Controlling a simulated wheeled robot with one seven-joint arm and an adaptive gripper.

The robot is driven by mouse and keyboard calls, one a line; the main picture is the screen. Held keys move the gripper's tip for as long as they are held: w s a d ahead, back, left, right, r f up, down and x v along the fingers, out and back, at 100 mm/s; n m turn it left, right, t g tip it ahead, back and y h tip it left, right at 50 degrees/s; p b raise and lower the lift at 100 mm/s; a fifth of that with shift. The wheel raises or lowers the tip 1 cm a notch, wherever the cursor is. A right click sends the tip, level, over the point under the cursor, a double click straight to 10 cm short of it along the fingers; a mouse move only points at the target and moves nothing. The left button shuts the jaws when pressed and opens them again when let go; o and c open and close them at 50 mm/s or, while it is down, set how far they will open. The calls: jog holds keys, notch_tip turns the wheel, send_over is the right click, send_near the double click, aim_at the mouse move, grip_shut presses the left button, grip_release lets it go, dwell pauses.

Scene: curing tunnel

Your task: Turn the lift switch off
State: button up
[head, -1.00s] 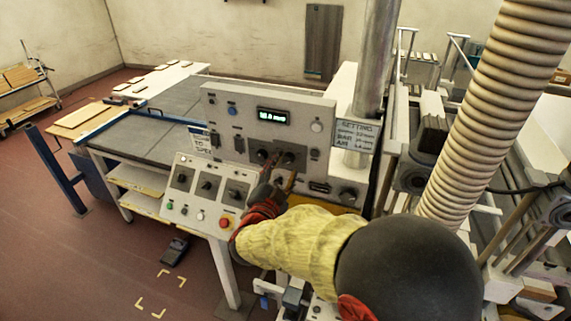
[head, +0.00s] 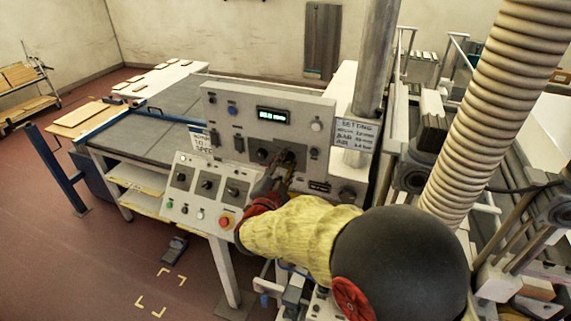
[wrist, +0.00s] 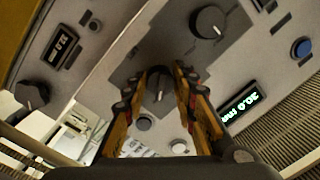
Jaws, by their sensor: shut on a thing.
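The upright grey control panel (head: 222,113) faces me with several knobs and buttons. My gripper (head: 283,165) is at its lower middle, with the fingers shut on a black rotary knob. In the wrist view my gripper (wrist: 165,88) has a yellow finger on each side of this black knob (wrist: 158,84), which has a pale pointer line. A second black knob (wrist: 208,22) on the same dark plate is free; it shows left of my gripper in the head view (head: 262,154). I cannot read a label saying which control is the lift switch.
A lit green display (head: 273,115) is above the knobs. A sloped lower panel (head: 190,205) carries more switches and a red button (head: 225,222). A setting sign (head: 355,133) and a metal pipe (head: 374,75) stand to the right. A ribbed hose (head: 490,100) is further right.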

jog(key=c, duration=0.4)
jog(key=shift+n+p, duration=0.3)
jog(key=shift+n, duration=0.1)
jog(key=n+p, duration=0.4)
jog(key=n, duration=0.1)
jog(key=shift+r+n+g, duration=0.15)
jog(key=shift+n+g, duration=0.15)
jog(key=shift+d+n+p, duration=0.1)
jog(key=shift+n+p, duration=1.75)
jog(key=shift+n, duration=0.15)
jog(key=o, duration=1.1)
jog(key=shift+o, duration=0.2)
